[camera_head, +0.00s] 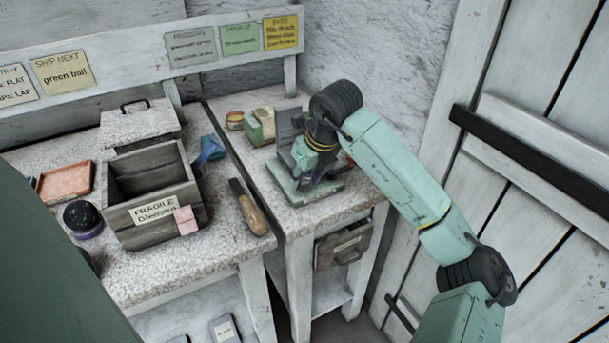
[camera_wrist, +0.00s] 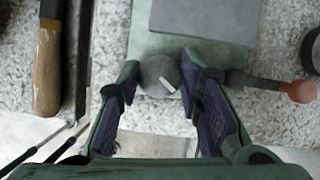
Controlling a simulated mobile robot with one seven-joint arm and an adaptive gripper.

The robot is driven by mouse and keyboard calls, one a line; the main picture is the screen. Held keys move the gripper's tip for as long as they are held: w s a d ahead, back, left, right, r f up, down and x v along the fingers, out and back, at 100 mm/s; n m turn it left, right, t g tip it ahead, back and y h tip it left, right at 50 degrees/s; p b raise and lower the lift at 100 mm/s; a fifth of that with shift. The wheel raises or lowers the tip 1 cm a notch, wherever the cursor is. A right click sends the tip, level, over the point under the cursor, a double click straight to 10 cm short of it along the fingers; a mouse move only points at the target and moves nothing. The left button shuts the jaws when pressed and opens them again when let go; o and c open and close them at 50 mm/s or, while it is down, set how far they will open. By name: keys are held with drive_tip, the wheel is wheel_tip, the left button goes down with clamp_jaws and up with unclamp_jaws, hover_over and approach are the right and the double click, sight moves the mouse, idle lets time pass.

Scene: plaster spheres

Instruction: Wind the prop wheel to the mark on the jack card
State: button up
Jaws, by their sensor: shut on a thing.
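A dark grey round wheel (camera_wrist: 158,70) with a white line on its face sits between the fingers of my gripper (camera_wrist: 161,78) in the wrist view. The gripper is shut on it. The white line slants down to the right. The wheel belongs to a green stand (camera_head: 310,193) on the right bench. In the head view my gripper (camera_head: 308,163) reaches down over this stand, and my arm hides the wheel. A dark rod with an orange knob (camera_wrist: 300,91) sticks out to the right. Cards hang on the back rail; the small print on the yellow card (camera_head: 281,33) is unreadable.
A green block (camera_head: 260,128) sits behind the stand. A gap (camera_head: 222,135) parts the benches. A plank door (camera_head: 520,150) is at the right.

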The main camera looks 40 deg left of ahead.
drive_tip(key=shift+c, duration=1.3)
drive_tip(key=shift+f+m+b, duration=0.1)
drive_tip(key=shift+m+b, duration=0.2)
drive_tip(key=shift+b, duration=0.2)
drive_tip(key=m+t+b, duration=0.1)
drive_tip(key=b, duration=0.1)
drive_tip(key=shift+f+m+b, duration=0.1)
drive_tip(key=shift+m+b, duration=0.2)
drive_tip(key=shift+m, duration=0.1)
drive_tip(key=m+b, duration=0.2)
drive_tip(key=b, duration=0.1)
drive_tip(key=shift+m+t+h, duration=0.3)
drive_tip(key=shift+t+h, duration=0.1)
drive_tip(key=m+b, duration=0.2)
drive_tip(key=b, duration=0.1)
drive_tip(key=shift+s+a+t+h, duration=0.1)
drive_tip(key=shift+t+h, duration=0.2)
drive_tip(key=shift+r+m+t+h+b, duration=0.15)
drive_tip(key=shift+m+h+b, duration=0.1)
drive_tip(key=shift+m+b, duration=0.5)
drive_tip(key=shift+r+m+t+h+b, duration=0.2)
drive_tip(key=shift+m+b, duration=0.3)
drive_tip(key=shift+m, duration=0.35)
drive_tip(key=shift+f, duration=0.1)
